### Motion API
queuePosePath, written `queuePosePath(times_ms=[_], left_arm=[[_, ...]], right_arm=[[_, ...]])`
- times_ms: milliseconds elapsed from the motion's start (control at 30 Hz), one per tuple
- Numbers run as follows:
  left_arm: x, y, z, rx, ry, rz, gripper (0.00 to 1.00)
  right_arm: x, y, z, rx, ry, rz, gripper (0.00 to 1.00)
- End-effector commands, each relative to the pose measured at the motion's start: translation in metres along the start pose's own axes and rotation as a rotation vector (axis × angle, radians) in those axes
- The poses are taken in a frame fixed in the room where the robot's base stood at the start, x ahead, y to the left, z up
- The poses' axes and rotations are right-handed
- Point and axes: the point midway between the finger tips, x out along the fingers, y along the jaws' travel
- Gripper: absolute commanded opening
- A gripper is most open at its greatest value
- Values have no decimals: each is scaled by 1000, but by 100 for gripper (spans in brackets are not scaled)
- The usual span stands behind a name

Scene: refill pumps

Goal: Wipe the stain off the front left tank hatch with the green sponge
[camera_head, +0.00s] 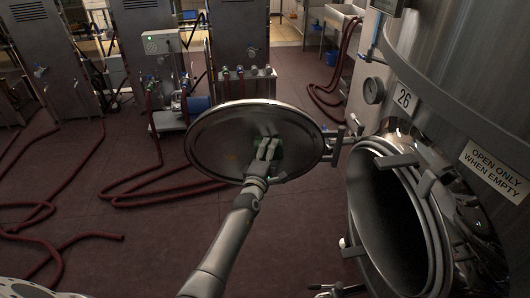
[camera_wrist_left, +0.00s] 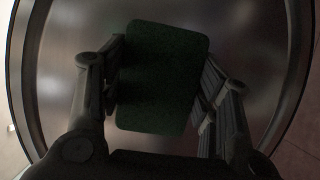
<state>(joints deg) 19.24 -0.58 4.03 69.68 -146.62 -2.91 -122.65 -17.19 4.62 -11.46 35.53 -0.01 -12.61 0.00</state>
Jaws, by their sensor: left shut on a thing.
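The round steel tank hatch (camera_head: 220,132) stands swung open to the left of its tank opening, its face towards me. My left gripper (camera_head: 266,150) is shut on the green sponge (camera_head: 279,149), in front of the lower middle of the hatch. In the left wrist view the sponge (camera_wrist_left: 160,78) sits between the two fingers, with the hatch (camera_wrist_left: 55,85) filling the background. I cannot tell whether the sponge touches the hatch. Small faint yellowish marks show left of the sponge; a stain is not clear.
The tank labelled 26 (camera_head: 404,98), with its dark round opening (camera_head: 385,215), fills the right side. A gauge (camera_head: 374,90) sits above the hinge. Red hoses (camera_head: 150,190) lie on the floor at left. A pump cart (camera_head: 165,75) and steel cabinets stand behind.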

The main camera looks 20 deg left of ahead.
Motion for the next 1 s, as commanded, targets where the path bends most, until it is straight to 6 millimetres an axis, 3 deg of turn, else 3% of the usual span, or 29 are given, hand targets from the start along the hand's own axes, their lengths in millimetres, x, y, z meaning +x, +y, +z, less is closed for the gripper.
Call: queuePosePath(times_ms=[1000], left_arm=[[-26,2,-60,4,3,-1,38]], right_arm=[[-8,-1,-1,1,1,-2,40]])
